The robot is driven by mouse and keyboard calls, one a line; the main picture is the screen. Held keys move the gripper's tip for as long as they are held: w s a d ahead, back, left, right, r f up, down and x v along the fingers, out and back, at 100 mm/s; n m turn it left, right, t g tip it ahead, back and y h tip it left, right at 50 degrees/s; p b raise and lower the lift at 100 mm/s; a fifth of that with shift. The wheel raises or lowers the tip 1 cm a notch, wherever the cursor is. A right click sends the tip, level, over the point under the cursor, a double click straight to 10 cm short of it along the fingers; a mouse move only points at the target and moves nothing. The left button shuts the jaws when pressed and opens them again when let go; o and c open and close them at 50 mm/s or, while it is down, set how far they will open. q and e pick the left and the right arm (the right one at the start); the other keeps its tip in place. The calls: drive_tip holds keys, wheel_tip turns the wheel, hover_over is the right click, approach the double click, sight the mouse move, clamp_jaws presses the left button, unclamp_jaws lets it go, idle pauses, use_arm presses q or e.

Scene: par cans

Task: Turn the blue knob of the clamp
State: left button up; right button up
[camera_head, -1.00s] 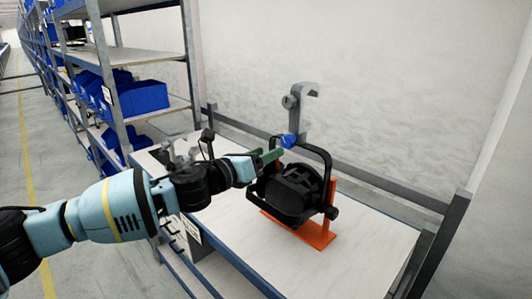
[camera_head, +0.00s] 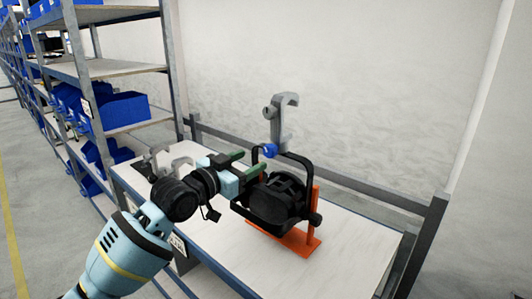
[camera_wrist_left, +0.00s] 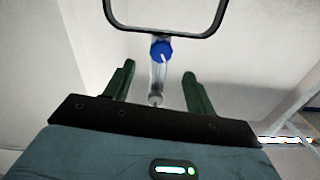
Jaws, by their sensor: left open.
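The grey hook clamp (camera_head: 281,118) stands upright on top of the black yoke (camera_head: 309,165) of a par can lamp (camera_head: 272,199). Its blue knob (camera_head: 270,150) is at the clamp's lower end, just above the yoke. My left gripper (camera_head: 254,159) has green fingers and is open, just left of the knob in the head view. In the left wrist view the blue knob (camera_wrist_left: 161,49) appears just beyond and between the fingertips (camera_wrist_left: 158,68), with the grey clamp (camera_wrist_left: 157,82) seen between the fingers. Contact with the knob cannot be told. My right gripper is out of view.
The lamp rests on an orange stand (camera_head: 300,241) on a white-topped workbench (camera_head: 345,250). Another grey clamp-like piece (camera_head: 168,160) lies at the bench's left end. Shelves with blue bins (camera_head: 125,110) stand at left. A rail (camera_head: 365,188) runs behind the bench.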

sight(267, 151)
use_arm(q)
drive_tip(key=shift+n, duration=0.5)
drive_tip(key=shift+b+x, duration=0.3)
drive_tip(key=shift+x, duration=3.55)
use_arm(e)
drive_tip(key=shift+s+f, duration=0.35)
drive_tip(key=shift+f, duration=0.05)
use_arm(q)
drive_tip(key=shift+a, duration=0.1)
drive_tip(key=c, duration=1)
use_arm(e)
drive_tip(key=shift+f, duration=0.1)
use_arm(q)
drive_tip(key=shift+n, duration=0.4)
